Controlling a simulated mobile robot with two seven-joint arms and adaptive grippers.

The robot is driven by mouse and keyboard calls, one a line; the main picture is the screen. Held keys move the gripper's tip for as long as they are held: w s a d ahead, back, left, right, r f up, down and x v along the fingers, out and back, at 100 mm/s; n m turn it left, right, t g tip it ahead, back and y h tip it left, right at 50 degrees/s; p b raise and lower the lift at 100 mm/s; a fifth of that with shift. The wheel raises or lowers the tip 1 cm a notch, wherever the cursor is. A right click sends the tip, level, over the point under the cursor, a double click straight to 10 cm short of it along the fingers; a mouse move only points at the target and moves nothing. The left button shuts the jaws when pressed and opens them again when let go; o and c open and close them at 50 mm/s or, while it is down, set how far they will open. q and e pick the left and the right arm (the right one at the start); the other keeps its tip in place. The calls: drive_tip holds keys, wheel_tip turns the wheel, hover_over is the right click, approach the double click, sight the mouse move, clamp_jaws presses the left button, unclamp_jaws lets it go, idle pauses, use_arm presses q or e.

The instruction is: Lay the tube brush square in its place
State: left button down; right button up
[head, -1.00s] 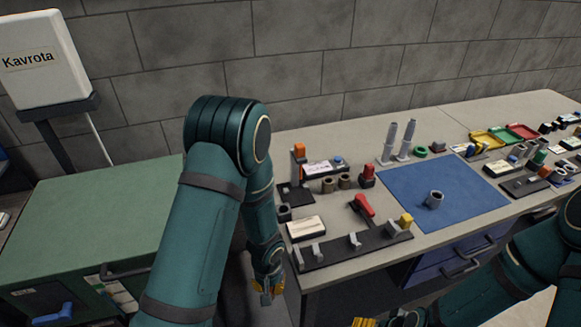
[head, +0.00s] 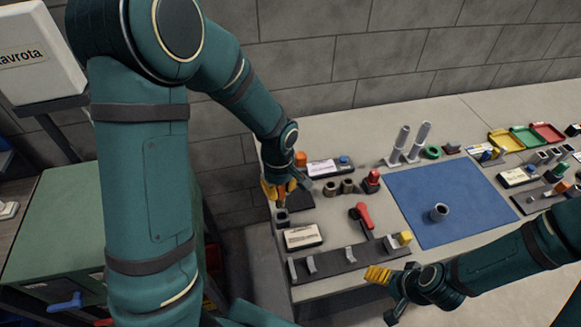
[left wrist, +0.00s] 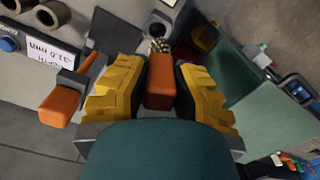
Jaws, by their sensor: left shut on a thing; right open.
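My left gripper (head: 281,196) is over the left end of the bench, beside a dark pad (head: 299,201) and above a small dark block with a hole (head: 282,218). In the left wrist view its yellow fingers are shut on an orange handle (left wrist: 160,84). A small tan, bristly tip (left wrist: 159,45) shows beyond it, so this looks like the tube brush. Whether the tip touches anything is unclear. A second orange-handled piece (left wrist: 58,106) on a grey holder is just left of the fingers. My right gripper (head: 378,274) is open and empty in front of the bench.
A labelled box (head: 304,236), a hooked rail (head: 348,262) and a red-handled tool (head: 361,214) are close by. Dark rings (head: 331,188) stand behind. A green cabinet (head: 40,215) is left.

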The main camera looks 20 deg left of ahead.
sight(282, 206)
use_arm(q)
drive_tip(key=shift+w, duration=0.4)
drive_tip(key=shift+s, duration=0.3)
drive_tip(key=shift+f, duration=0.2)
drive_tip(key=shift+f+b, duration=2.25)
drive_tip(key=shift+f, duration=0.15)
use_arm(e)
drive_tip(key=shift+w+f, duration=0.2)
drive_tip(key=shift+f, duration=2.1)
use_arm(q)
drive_tip(key=shift+f+b, duration=0.55)
drive_tip(key=shift+f, duration=0.1)
use_arm(e)
drive_tip(key=shift+f, duration=0.6)
use_arm(q)
drive_tip(key=shift+d+f+b, duration=0.15)
drive_tip(key=shift+f+b, duration=0.6)
drive_tip(key=shift+f, duration=0.1)
use_arm(e)
drive_tip(key=shift+s+f, duration=0.1)
drive_tip(key=shift+f, duration=0.65)
